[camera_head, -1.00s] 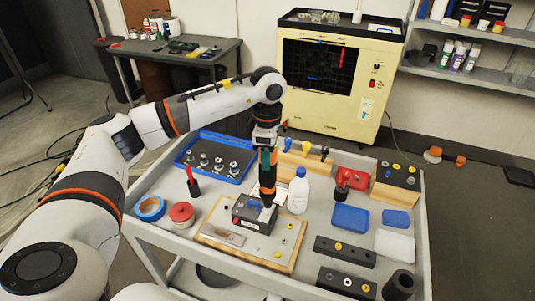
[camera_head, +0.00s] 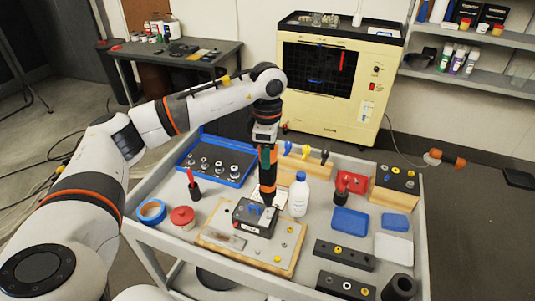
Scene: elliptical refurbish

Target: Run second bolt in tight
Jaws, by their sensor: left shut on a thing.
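My left gripper (camera_head: 266,160) points straight down over the cart and is shut on a dark and orange upright tool, probably a driver (camera_head: 267,178). The tool's lower end reaches the top of a dark grey block (camera_head: 255,224) on a wooden board (camera_head: 213,239). The block has a white label on its front, a red spot at its left end and a small blue part on top. The bolts under the tool tip are too small to make out.
A white bottle (camera_head: 298,196) stands close right of the tool. A blue tray (camera_head: 178,164) with several round metal parts lies behind left. A blue tape roll (camera_head: 152,211) and a red-lidded jar (camera_head: 182,217) sit left. Dark blocks (camera_head: 344,255) lie front right.

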